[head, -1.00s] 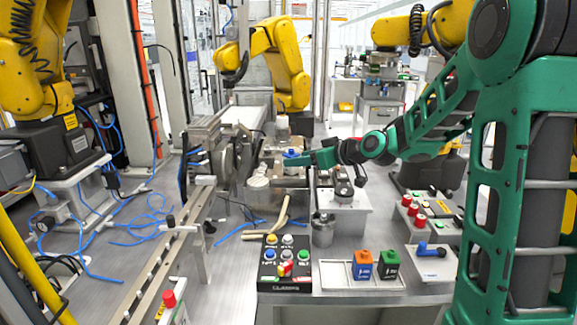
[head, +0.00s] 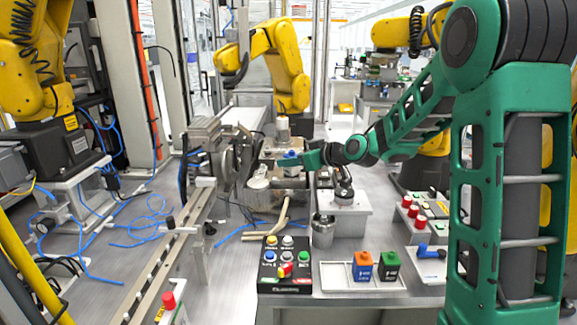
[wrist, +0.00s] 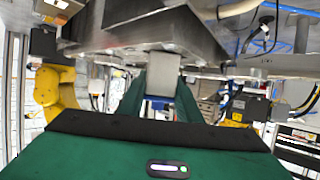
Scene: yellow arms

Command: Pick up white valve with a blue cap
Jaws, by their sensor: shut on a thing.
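The white valve's blue cap (head: 289,160) shows in the head view at the tip of my gripper (head: 301,160), beside the machine in the middle of the bench. My gripper reaches it from the right. In the wrist view a pale block, which looks like the valve's white body (wrist: 164,75), sits between the two green fingers (wrist: 162,88), with a bit of blue beyond it. The fingers are shut on it. Much of the valve is hidden by the fingers, and I cannot tell whether it touches the surface below.
A grey machine (head: 236,158) stands close left of my gripper. A metal cup (head: 323,231), a button box (head: 285,264), and a tray (head: 335,275) with orange and green-topped blocks are nearer. A yellow arm (head: 285,65) stands behind.

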